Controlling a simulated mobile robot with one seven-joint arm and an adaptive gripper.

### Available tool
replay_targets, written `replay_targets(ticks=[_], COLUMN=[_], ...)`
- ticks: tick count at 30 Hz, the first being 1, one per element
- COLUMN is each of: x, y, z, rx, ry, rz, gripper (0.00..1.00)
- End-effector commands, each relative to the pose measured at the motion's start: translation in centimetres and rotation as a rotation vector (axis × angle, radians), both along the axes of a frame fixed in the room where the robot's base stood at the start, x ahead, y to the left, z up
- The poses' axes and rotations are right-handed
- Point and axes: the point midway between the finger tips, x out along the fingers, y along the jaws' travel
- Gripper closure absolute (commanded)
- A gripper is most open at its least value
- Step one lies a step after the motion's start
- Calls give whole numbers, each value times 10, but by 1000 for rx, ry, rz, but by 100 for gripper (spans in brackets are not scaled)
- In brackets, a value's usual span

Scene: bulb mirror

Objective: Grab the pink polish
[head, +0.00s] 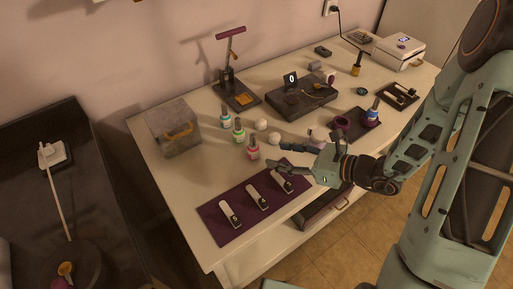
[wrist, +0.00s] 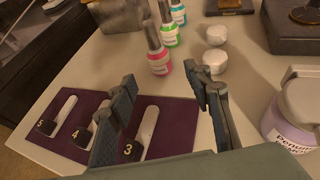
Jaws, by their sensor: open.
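The pink polish (head: 253,149) is a small bottle with a grey cap, standing upright on the white table at the near end of a short row of polishes. In the wrist view the pink polish (wrist: 157,55) stands beyond my fingertips, between their directions and nearer the left one. My gripper (head: 276,156) is open and empty, low over the back edge of the purple mat. In the wrist view my gripper (wrist: 162,80) has its two fingers spread wide, apart from the bottle.
Green polish (wrist: 168,28) and teal polish (wrist: 178,12) stand just behind. White round jars (wrist: 215,62) are to the right. A lilac jar (wrist: 290,118) stands at the right. The purple mat (head: 222,237) holds numbered clippers. A grey box (head: 174,128) stands at the left.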

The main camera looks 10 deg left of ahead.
Motion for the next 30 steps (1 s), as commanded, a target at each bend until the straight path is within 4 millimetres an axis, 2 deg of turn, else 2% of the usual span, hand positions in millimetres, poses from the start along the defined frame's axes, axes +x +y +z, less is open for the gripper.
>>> replay_targets(ticks=[3,11,19,24,30], x=[5,13,23,27,27], y=[20,41,76,85,85], z=[-9,-17,-28,-32,-32], rx=[-1,-4,-3,-4,-4], ry=[-1,-1,-1,-2,-2], rz=[8,5,8,6,5], gripper=[54,54,54,54,54])
